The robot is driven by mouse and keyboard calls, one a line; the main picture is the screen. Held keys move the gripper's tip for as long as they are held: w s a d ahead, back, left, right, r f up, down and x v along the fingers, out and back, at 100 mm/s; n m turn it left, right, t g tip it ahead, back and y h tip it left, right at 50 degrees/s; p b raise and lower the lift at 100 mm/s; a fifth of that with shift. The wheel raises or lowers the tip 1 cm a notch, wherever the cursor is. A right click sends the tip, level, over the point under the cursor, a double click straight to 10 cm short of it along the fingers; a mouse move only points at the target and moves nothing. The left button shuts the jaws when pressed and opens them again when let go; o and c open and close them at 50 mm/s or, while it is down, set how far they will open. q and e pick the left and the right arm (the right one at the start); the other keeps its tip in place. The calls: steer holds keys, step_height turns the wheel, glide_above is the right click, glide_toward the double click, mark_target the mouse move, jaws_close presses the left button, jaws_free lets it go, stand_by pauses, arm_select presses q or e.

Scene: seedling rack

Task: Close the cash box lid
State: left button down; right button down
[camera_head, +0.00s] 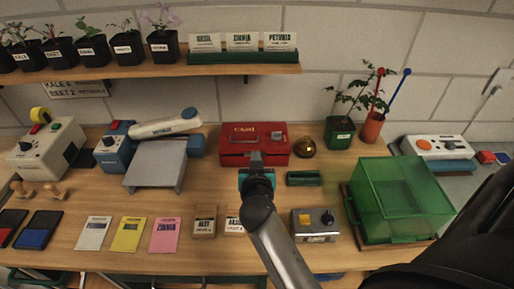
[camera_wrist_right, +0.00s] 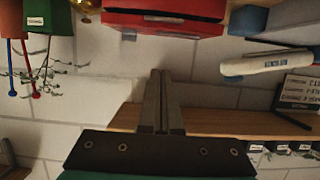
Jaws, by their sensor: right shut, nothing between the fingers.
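The red cash box (camera_head: 277,146) stands at the back middle of the table, with its lid (camera_head: 270,130) lying over it and "CASH" lettered on it. In the right wrist view, which is upside down, the box (camera_wrist_right: 190,30) shows at the top edge with a dark band between red parts. I cannot tell whether the lid is fully seated. My right gripper (camera_head: 257,157) is shut and empty, in front of the box's front side in the head view; contact is not clear. Its fingers (camera_wrist_right: 161,75) lie together in the wrist view. My left gripper is not in view.
A brass bell-like object (camera_head: 306,148) and a small green tray (camera_head: 304,179) are right of the box. A grey platform scale (camera_head: 155,172) is left. A green transparent case (camera_head: 400,198) is at right. The shelf (camera_head: 215,70) hangs above.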

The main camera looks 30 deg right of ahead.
glide_above(256, 147)
steer(key=s+a, duration=0.2)
steer(key=s, duration=0.1)
step_height(256, 147, down, 3)
steer(key=shift+s+a+f+b, duration=0.15)
steer(key=shift+f+b, duration=0.65)
steer(key=shift+f, duration=1.05)
steer(key=shift+s, duration=0.1)
